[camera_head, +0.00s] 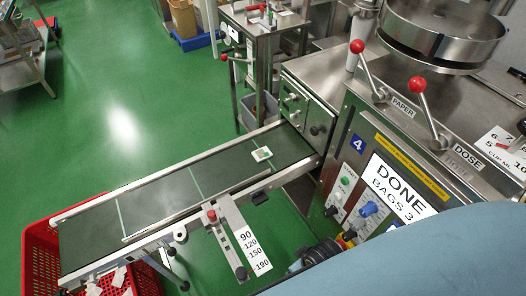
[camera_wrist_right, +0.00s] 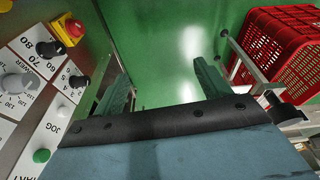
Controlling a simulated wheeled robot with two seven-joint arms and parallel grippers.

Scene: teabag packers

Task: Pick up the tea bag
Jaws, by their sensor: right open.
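The tea bag (camera_head: 262,154) is a small pale packet with a greenish mark. It lies flat on the dark green conveyor belt (camera_head: 160,198), near the belt's machine end, in the head view. It does not show in the right wrist view. My right gripper (camera_wrist_right: 162,72) shows in the right wrist view with its two green fingers spread apart and nothing between them. It points over green floor, between a control panel and a red crate. In the head view my pale blue right arm covers the lower right. My left gripper is in neither view.
The packing machine (camera_head: 385,150) with red-knobbed levers stands right of the belt. A red crate (camera_head: 40,250) with pale packets sits under the belt's near left end; a red crate (camera_wrist_right: 285,45) also shows in the wrist view. A ruler-marked rail (camera_head: 232,232) juts from the belt's front.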

